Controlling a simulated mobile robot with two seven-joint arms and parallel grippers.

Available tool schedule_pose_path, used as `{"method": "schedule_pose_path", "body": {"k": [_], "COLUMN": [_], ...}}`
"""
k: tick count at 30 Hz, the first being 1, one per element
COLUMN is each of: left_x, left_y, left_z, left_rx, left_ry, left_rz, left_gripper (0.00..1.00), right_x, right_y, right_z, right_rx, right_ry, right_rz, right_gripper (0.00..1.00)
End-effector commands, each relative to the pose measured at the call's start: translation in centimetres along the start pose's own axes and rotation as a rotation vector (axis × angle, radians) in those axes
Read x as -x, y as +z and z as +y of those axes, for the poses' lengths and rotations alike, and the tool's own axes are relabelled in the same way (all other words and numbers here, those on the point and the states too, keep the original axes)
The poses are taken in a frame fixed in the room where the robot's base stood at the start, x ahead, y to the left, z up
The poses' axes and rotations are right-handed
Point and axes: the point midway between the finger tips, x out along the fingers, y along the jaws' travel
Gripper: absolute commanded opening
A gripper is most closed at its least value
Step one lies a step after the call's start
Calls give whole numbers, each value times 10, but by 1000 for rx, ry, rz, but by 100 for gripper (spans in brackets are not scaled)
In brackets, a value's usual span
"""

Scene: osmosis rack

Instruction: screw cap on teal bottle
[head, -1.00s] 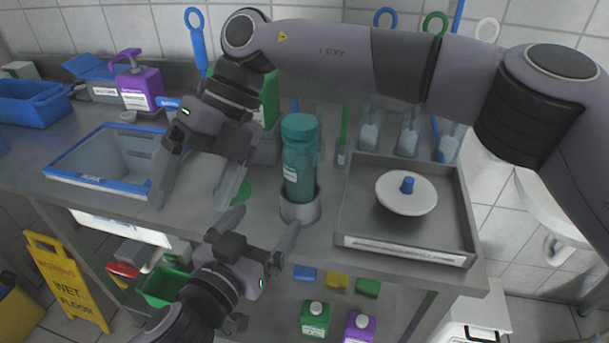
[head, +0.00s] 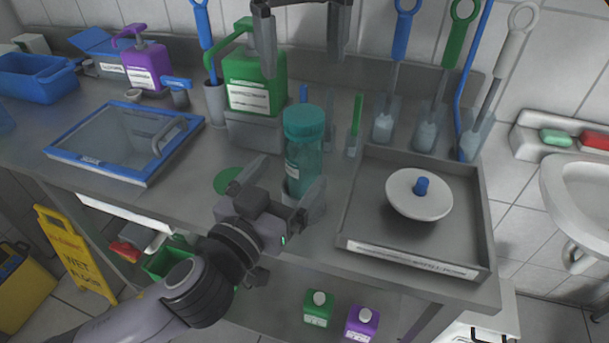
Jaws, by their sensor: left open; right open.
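The teal bottle (head: 300,168) stands upright in a grey round holder (head: 292,200) near the bench's front edge. A teal cap (head: 304,120) sits on top of it; I cannot tell how tight it is. My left gripper (head: 281,184) is open at the bottle's lower part, one finger to its left and the other across its lower right front. Whether the fingers touch the bottle is unclear. The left gripper hides part of the holder. My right gripper (head: 303,50) is open and empty, fingers pointing down, above and apart from the cap.
Left are a green disc (head: 228,180), a green jug (head: 255,85) and a blue-rimmed basin (head: 75,165). Brushes in clear holders (head: 384,127) line the back.

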Motion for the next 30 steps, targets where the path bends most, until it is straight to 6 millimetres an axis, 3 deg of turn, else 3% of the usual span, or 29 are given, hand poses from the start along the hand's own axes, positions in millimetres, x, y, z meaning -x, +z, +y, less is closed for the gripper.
{"method": "schedule_pose_path", "body": {"k": [18,30], "left_x": [-65,-70], "left_y": [0,0], "left_z": [0,0], "left_rx": [-1,0], "left_ry": [0,0], "left_rz": [0,0], "left_gripper": [93,93], "right_x": [0,0], "right_y": [0,0], "right_z": [0,0], "right_rx": [1,1], "right_ry": [2,1], "right_rz": [0,0], "right_gripper": [86,86]}}
